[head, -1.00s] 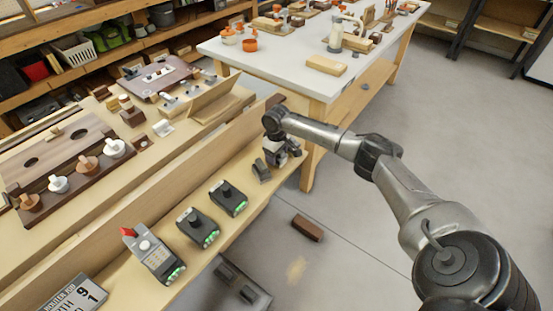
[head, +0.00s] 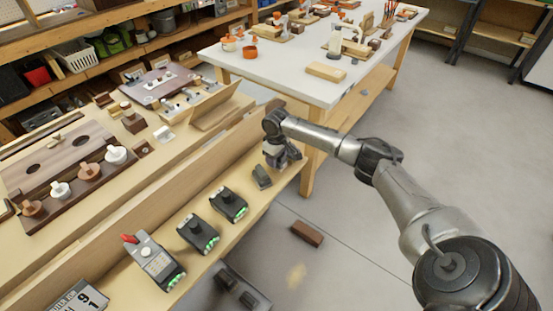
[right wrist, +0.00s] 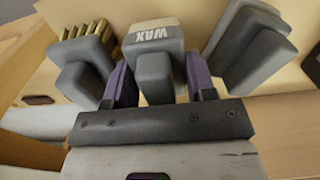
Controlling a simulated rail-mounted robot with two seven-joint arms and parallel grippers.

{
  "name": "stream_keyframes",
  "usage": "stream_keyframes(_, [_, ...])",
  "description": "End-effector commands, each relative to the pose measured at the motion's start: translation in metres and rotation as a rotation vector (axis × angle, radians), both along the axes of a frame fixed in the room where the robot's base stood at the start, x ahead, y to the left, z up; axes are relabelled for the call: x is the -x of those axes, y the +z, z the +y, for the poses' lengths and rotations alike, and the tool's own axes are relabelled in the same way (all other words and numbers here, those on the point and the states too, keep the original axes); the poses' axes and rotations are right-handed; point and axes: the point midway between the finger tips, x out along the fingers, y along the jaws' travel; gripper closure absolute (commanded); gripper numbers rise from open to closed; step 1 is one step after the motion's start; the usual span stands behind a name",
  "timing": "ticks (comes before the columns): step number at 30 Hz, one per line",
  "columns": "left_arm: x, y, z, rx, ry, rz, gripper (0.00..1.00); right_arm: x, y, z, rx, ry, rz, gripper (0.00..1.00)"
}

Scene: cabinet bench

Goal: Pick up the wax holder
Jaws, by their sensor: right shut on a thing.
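The wax holder (right wrist: 152,62) is a grey block with a pale top labelled WAX, in the middle of the right wrist view. My right gripper (right wrist: 157,86) has its two purple fingers on either side of the block and is shut on it. In the head view my right gripper (head: 281,157) is low at the far end of the narrow wooden ledge; the wax holder cannot be made out there. I cannot tell whether the holder still touches the ledge. My left gripper is not in view.
In the right wrist view, a grey holder with brass pieces (right wrist: 84,60) stands close on the left and another grey holder (right wrist: 246,48) close on the right. In the head view, several dark devices with green lights, such as one (head: 228,204), stand along the ledge (head: 205,262). A white-topped table (head: 285,72) stands behind.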

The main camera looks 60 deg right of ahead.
Motion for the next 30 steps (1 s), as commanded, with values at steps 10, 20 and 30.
stream_keyframes(10, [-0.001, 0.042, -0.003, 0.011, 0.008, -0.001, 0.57, 0.034, 0.051, -0.006, 0.005, 0.000, 0.004, 0.77])
stream_keyframes(20, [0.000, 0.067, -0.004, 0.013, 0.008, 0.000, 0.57, 0.086, 0.082, -0.012, 0.004, 0.000, 0.002, 0.77])
stream_keyframes(30, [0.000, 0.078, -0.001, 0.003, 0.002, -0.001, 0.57, 0.111, 0.095, -0.015, 0.002, -0.001, -0.001, 0.77])
